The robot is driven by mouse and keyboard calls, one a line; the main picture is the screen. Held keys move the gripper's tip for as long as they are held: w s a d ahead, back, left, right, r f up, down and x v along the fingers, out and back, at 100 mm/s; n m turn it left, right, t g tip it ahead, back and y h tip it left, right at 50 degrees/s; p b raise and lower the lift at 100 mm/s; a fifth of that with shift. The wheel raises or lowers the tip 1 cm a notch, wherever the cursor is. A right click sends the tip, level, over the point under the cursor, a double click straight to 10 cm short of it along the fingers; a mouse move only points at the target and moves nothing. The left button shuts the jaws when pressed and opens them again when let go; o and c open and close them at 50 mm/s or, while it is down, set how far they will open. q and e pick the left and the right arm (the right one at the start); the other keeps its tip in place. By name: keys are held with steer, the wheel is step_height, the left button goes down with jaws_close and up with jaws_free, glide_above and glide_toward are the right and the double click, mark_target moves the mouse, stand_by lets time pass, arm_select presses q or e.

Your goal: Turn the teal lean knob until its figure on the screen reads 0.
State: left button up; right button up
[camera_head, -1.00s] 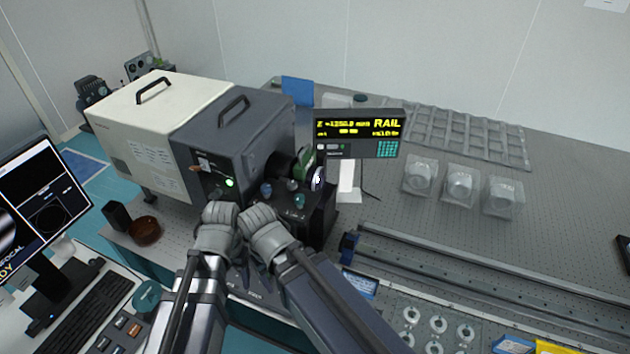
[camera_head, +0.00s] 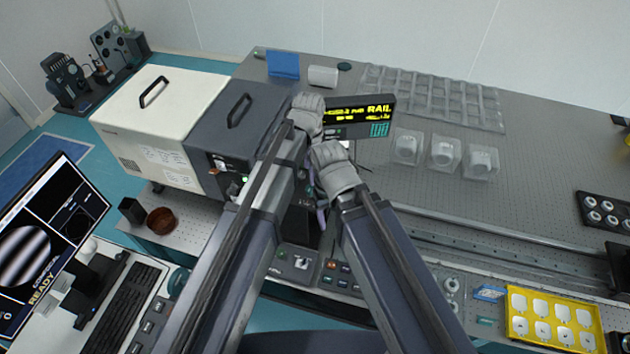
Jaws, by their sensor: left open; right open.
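The teal lean knob cannot be made out; my arms and grippers cover the knob block in front of the dark grey box (camera_head: 236,128). My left gripper (camera_head: 307,101) is the higher one, over that area and in front of the left part of the RAIL readout (camera_head: 378,112). My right gripper (camera_head: 326,152) is just below and to its right. Both are open, their fingertips pointing away from me, and I see nothing held. The monitor (camera_head: 48,245) at the left shows grey fringes and the word READY. I cannot read a lean figure on it.
A cream box (camera_head: 150,112) stands left of the dark grey box. Clear plastic cases (camera_head: 443,152) and a grey compartment tray (camera_head: 440,98) lie on the optical table (camera_head: 545,180). A yellow tray (camera_head: 556,322) is at the lower right. Long rails (camera_head: 480,240) cross the table's front.

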mark_target(310, 188)
arm_select(q)
steer(key=shift+f, duration=0.15)
step_height(310, 188, down, 8)
steer(key=b, duration=0.7)
steer(key=shift+r+b, duration=0.2)
steer(key=shift+b, duration=0.2)
jaws_close()
